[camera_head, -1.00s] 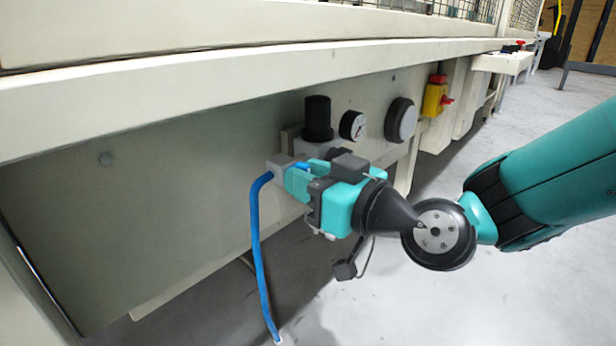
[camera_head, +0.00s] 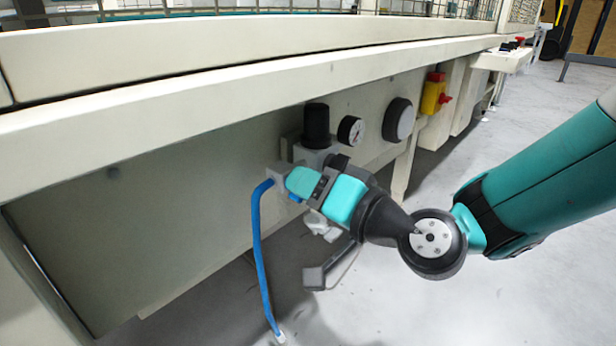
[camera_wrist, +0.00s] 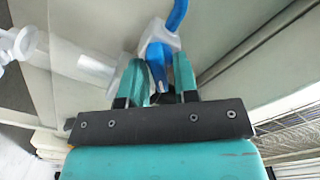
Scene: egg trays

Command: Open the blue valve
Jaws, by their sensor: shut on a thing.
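The blue valve (camera_wrist: 158,66) is a small blue handle on a pale block, clearest in the wrist view. In the head view a bit of the valve (camera_head: 295,197) shows under my gripper. My gripper (camera_wrist: 157,88) has its two teal fingers on either side of the blue handle, shut on it. In the head view my gripper (camera_head: 292,182) reaches in from the right and hides most of the valve.
A black knob (camera_head: 316,125), a pressure gauge (camera_head: 351,130) and a round black-and-white fitting (camera_head: 400,120) sit just above and right of my gripper. A pale machine beam (camera_head: 200,95) runs overhead. A yellow-and-red switch (camera_head: 434,94) is farther right. Floor space lies below.

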